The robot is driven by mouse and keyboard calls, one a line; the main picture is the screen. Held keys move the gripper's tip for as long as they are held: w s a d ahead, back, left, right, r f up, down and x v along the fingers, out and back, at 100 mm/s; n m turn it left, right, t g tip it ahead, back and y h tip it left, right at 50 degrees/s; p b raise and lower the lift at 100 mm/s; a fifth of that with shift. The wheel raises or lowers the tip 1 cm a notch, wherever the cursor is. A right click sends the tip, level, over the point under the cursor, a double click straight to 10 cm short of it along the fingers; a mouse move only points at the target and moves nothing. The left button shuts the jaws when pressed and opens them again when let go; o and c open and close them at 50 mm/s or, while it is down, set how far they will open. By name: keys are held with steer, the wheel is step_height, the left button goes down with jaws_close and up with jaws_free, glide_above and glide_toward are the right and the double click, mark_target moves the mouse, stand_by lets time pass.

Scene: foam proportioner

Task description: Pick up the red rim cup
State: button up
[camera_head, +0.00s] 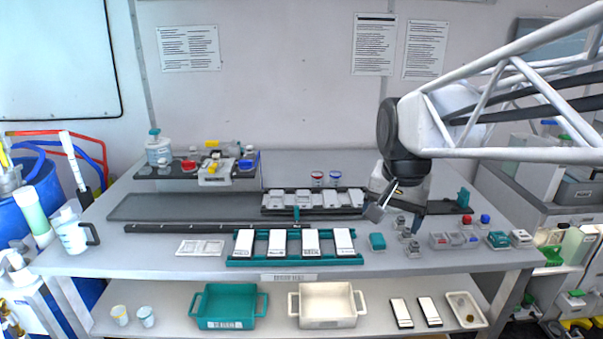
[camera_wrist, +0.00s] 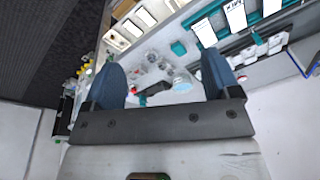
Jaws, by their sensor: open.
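The red rim cup (camera_head: 317,177) is a small clear cup with a red rim. It stands upright at the back of the table, behind the grey tray of white pieces, left of a similar blue rim cup (camera_head: 335,178). My gripper (camera_head: 379,204) is to the right of both cups and nearer the front, above the table and apart from them. In the wrist view my gripper (camera_wrist: 163,74) shows two blue fingers spread wide with nothing held. A pale round item (camera_wrist: 183,83) shows beyond them; I cannot tell which it is. I cannot make out the red rim there.
The grey tray (camera_head: 265,209) lies in front of the cups. A teal rack (camera_head: 238,262) with white strips is at the front. Small grey, red and blue items and a grey holder (camera_head: 440,241) crowd the right. A dark raised shelf (camera_head: 185,184) with bottles stands back left.

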steer(key=w+a+r+m, duration=0.1)
steer(key=w+m, duration=0.2)
steer(key=w, duration=0.6)
steer(key=w+r+m, duration=0.2)
steer(key=w+m, duration=0.1)
steer(key=w, duration=0.6)
steer(key=m+g, duration=0.2)
steer(key=m, duration=1.3)
glide_above(317, 178)
steer(key=w, duration=0.2)
step_height(317, 178, down, 21)
steer(key=shift+w+d+f+m, duration=0.1)
steer(key=shift+w+f+m, duration=0.05)
steer(key=shift+w+m, duration=0.2)
steer(key=shift+f, duration=1.3)
steer(key=shift+s+f, duration=0.1)
steer(key=shift+f, duration=2.5)
